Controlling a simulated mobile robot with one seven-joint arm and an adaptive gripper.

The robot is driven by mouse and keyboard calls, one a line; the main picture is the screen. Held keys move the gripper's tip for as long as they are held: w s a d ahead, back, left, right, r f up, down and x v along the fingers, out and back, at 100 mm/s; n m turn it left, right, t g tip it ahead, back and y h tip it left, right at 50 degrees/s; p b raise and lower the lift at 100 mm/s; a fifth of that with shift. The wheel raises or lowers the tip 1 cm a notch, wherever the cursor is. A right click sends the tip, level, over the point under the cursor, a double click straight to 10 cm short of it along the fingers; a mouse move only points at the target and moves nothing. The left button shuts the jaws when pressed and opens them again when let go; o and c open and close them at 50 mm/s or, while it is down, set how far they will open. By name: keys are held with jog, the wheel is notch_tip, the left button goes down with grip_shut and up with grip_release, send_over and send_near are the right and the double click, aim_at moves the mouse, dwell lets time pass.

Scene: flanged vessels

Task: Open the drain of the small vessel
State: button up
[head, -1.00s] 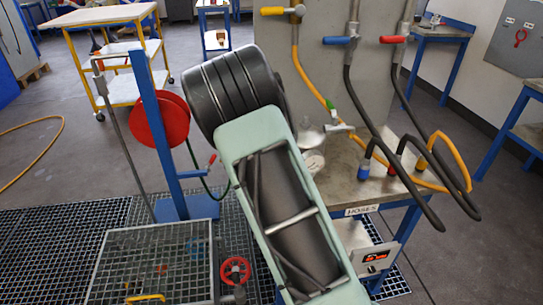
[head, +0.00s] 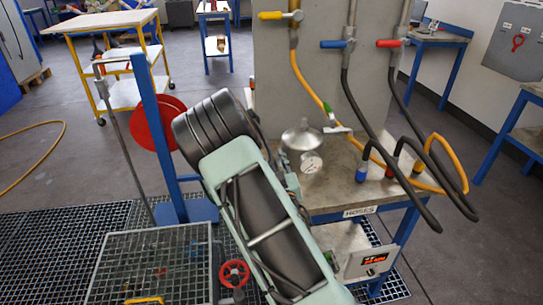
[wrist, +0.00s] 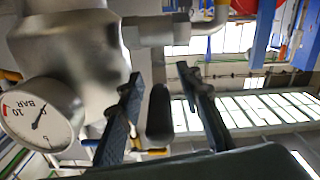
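The small vessel (head: 302,137) is a silver metal pot with a round pressure gauge (head: 312,162), standing on the hose bench. In the wrist view the vessel (wrist: 70,45) fills the upper left, with its gauge (wrist: 42,115) below. A metal pipe fitting (wrist: 150,32) sticks out from it to the right. My gripper (wrist: 165,95) is open, its two dark fingers apart, beside the vessel. A dark rounded piece (wrist: 159,115) shows between the fingers; I cannot tell whether it is a drain handle or whether they touch it. In the head view my arm mostly hides the gripper.
Yellow, blue and red valves with hoses hang on the grey panel (head: 322,80) behind the bench (head: 340,197). Hose ends loop over the bench's right side. A blue post with a red reel (head: 157,123) stands left. A red handwheel (head: 234,272) sits low by the grating.

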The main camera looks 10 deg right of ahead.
jog(key=shift+w, duration=0.6)
grip_shut()
